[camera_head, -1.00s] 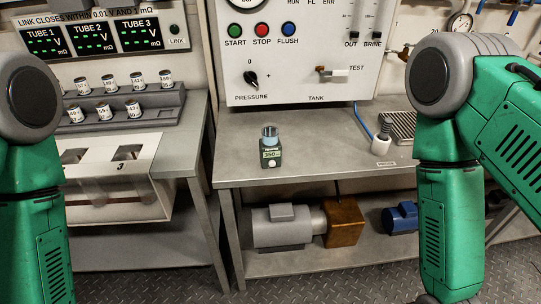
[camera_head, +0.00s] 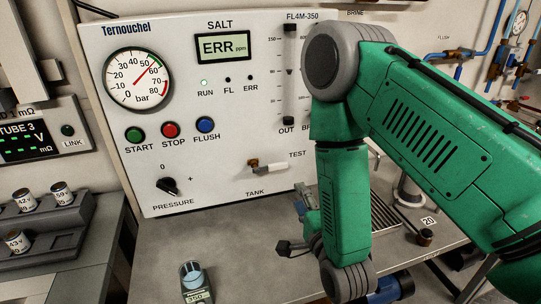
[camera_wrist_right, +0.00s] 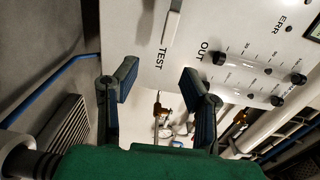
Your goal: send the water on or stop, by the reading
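The white Ternouchel panel (camera_head: 240,120) fills the middle of the head view. Its SALT display (camera_head: 223,47) reads ERR ppm. The pressure gauge (camera_head: 138,80) has its needle near 60 bar. START (camera_head: 135,135), STOP (camera_head: 170,129) and FLUSH (camera_head: 205,124) buttons sit below. The TEST/TANK lever (camera_head: 268,166) lies about level. My left gripper is out of view.
A rack of labelled cups (camera_head: 42,225) stands on the left bench. A pressure knob (camera_head: 168,186) is at the panel's lower left. A slotted drain tray (camera_wrist_right: 62,128) and a blue hose (camera_wrist_right: 50,83) lie near the right gripper.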

